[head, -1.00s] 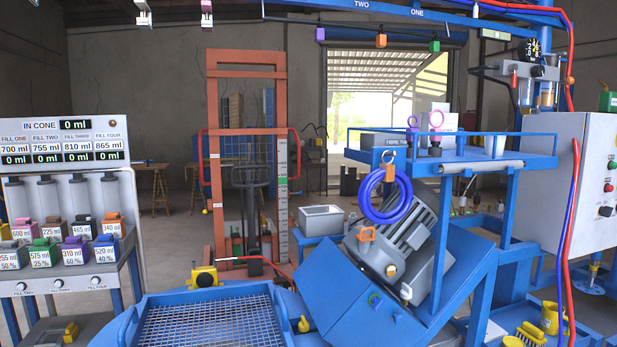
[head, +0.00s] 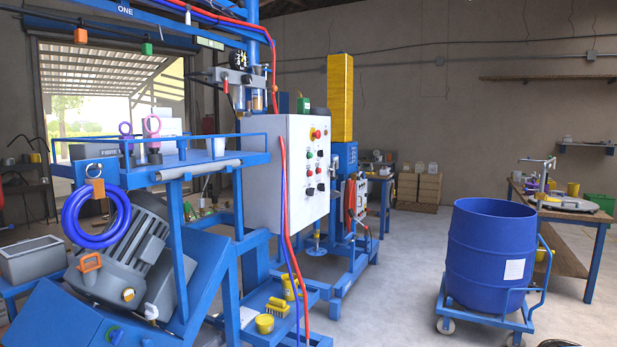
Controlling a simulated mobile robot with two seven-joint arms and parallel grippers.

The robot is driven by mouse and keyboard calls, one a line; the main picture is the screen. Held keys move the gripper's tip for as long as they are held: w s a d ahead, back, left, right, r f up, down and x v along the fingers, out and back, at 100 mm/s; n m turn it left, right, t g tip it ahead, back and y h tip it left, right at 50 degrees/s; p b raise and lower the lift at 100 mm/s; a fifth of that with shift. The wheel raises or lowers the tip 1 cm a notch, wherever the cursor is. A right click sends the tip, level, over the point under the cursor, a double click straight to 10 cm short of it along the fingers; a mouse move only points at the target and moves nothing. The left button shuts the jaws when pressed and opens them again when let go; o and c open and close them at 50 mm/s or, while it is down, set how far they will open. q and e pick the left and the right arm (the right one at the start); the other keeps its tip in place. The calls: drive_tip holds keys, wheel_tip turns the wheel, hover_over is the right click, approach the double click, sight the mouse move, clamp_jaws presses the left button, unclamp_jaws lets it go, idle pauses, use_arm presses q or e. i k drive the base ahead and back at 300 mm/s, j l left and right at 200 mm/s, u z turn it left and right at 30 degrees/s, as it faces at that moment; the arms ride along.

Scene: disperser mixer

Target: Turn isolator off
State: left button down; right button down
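A white control cabinet (head: 270,172) stands in the middle of the head view on the blue machine frame. Its right-hand face carries a red knob on yellow (head: 315,134) near the top. Below are several small green, red and black buttons, and a black knob (head: 320,187) low on that face. A smaller grey box (head: 356,198) with a red part stands behind it to the right. I cannot tell which control is the isolator, nor its position. Neither of my grippers is in view.
A blue drum (head: 490,255) on a wheeled trolley (head: 484,321) stands at the right. A tilted grey motor (head: 118,255) on the blue frame fills the lower left. Red and blue hoses hang before the cabinet. Concrete floor between cabinet and drum is clear.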

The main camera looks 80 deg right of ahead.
sight(310, 192)
drive_tip(key=z, duration=2.65)
drive_tip(key=i+u, duration=0.1)
drive_tip(key=u, duration=0.65)
drive_tip(key=i+l+u, duration=0.25)
drive_tip(key=l+u, duration=0.25)
drive_tip(key=i+l+u, duration=0.1)
drive_tip(key=l+u, duration=0.15)
drive_tip(key=i+l+u, duration=0.1)
drive_tip(key=l, duration=0.35)
drive_tip(key=i+l+u, duration=0.1)
drive_tip(key=l, duration=0.35)
drive_tip(key=i+l+u, duration=0.1)
drive_tip(key=l, duration=0.35)
drive_tip(key=i+l+u, duration=0.1)
drive_tip(key=l, duration=0.35)
